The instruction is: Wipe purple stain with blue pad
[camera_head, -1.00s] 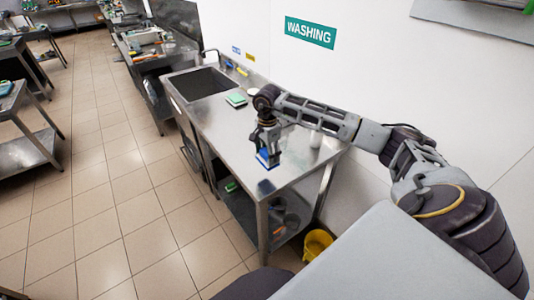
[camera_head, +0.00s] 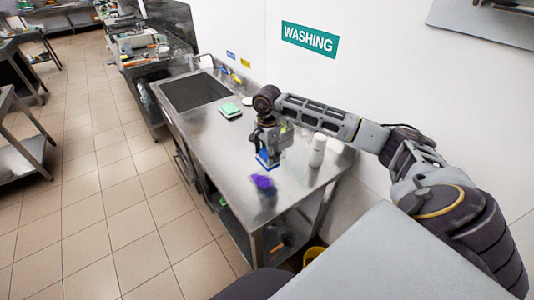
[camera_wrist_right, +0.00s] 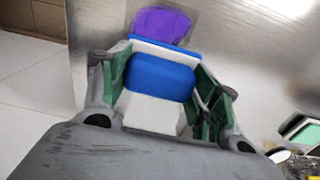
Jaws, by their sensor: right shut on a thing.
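The purple stain (camera_head: 263,181) lies on the steel table near its front edge. It also shows in the right wrist view (camera_wrist_right: 162,25), just beyond the pad. My right gripper (camera_head: 268,150) is shut on the blue pad (camera_head: 266,160), which has a white upper part. In the right wrist view the blue pad (camera_wrist_right: 160,72) sits between the green-lined fingers, with its far edge beside or slightly over the stain. I cannot tell whether the pad touches the table. My left gripper is out of view.
The steel table (camera_head: 205,140) has a sink (camera_head: 195,91) at its far end. A green and white sponge (camera_head: 230,111) lies beyond my right gripper. A white bottle (camera_head: 318,149) stands to its right, by the wall. A yellow bucket (camera_head: 314,254) is on the floor.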

